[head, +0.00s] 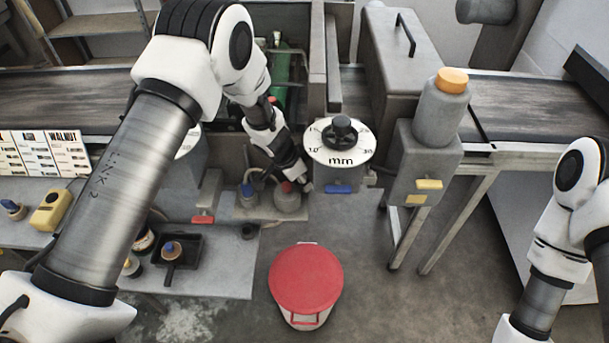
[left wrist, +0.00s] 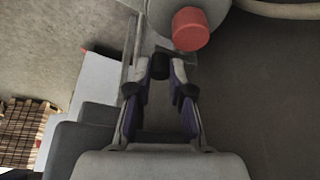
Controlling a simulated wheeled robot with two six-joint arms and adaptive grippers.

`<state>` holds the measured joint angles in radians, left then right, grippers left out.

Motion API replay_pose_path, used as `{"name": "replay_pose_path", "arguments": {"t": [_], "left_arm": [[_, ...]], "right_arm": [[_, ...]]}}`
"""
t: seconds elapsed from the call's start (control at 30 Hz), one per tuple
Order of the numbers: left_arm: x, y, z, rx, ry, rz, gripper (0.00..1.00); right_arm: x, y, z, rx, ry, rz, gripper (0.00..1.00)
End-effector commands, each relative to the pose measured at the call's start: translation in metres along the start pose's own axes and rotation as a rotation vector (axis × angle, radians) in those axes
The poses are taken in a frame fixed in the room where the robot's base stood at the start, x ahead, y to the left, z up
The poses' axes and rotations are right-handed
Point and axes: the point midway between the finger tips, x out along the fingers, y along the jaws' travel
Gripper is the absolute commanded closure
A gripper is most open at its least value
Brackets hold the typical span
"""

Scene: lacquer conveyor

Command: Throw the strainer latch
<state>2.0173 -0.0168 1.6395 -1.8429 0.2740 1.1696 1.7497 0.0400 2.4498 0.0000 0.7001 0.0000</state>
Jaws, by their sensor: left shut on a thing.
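My left gripper (head: 300,180) reaches down beside a grey rounded strainer pot (head: 287,202) with a red cap (head: 287,187). In the left wrist view my left gripper (left wrist: 161,75) has its fingers on either side of a small dark handle, apparently the strainer latch (left wrist: 160,64), and is shut on it. The red cap (left wrist: 190,29) and part of the grey pot (left wrist: 220,10) show just beyond the fingertips. In the head view the gripper hides the latch. My right arm is at the right edge, with its gripper out of view.
A blue-topped pot (head: 248,202) stands to the left. A grey post with an orange-capped bottle (head: 441,115) stands further right.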

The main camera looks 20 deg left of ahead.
Motion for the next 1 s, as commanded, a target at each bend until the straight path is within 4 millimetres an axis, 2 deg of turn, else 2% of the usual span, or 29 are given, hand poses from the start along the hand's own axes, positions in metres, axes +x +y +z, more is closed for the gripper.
{"name": "replay_pose_path", "arguments": {"t": [0.03, 0.2, 0.4, 0.7, 1.0], "left_arm": [[-0.008, 0.0, -0.001, 0.019, -0.003, 0.011, 1.0], [-0.012, -0.003, 0.002, 0.119, -0.003, 0.053, 1.0], [-0.01, -0.007, 0.007, 0.247, -0.002, 0.105, 1.0], [-0.006, -0.012, 0.012, 0.377, -0.001, 0.158, 1.0], [-0.005, -0.013, 0.013, 0.409, -0.001, 0.17, 1.0]], "right_arm": [[-0.017, 0.0, 0.0, 0.0, 0.0, 0.0, 0.6], [-0.051, 0.0, 0.0, 0.0, 0.0, 0.0, 0.6], [-0.079, -0.001, 0.0, 0.0, 0.0, 0.0, 0.6], [-0.089, -0.001, 0.0, 0.0, 0.0, 0.0, 0.6], [-0.09, -0.001, 0.0, 0.0, 0.0, 0.0, 0.6]]}}
